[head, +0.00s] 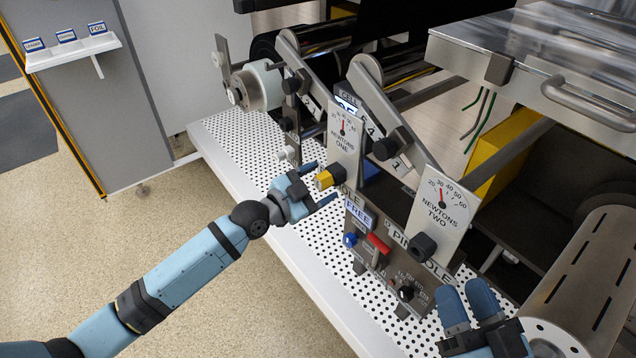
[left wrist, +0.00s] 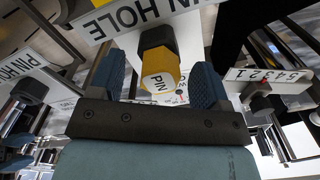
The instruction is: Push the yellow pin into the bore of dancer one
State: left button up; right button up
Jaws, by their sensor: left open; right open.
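The yellow pin (head: 326,180) sticks out at the lower end of the dancer one plate (head: 344,130), marked NEWTONS ONE. In the left wrist view the yellow pin (left wrist: 161,72), lettered PIN on its end face, meets a dark collar (left wrist: 157,38) below a PIN HOLE label. How deep it sits in the bore is hidden. My left gripper (head: 324,181) is open with its fingers on either side of the pin; in the left wrist view (left wrist: 158,88) gaps show between pin and fingers. My right gripper (head: 467,298) is open and empty at the lower right.
Dancer two (head: 440,208) has a black knob (head: 423,246) at its lower end. A control panel (head: 378,262) with a red handle and knobs stands below dancer one. A perforated white deck (head: 235,150) runs underneath. A slotted metal roller (head: 585,285) is at right.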

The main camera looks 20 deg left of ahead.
pick_arm(q)
jog(key=p+v, duration=0.2)
jog(key=v, duration=1.1)
jog(key=shift+s+a+p, duration=0.25)
jog(key=shift+s+p, duration=0.05)
jog(key=shift+p, duration=0.05)
pick_arm(e)
notch_tip(320, 180, down, 6)
jog(key=d+g+h, duration=0.2)
jog(key=shift+w+g, duration=0.25)
jog(key=shift+g, duration=0.05)
jog(key=shift+a, duration=0.1)
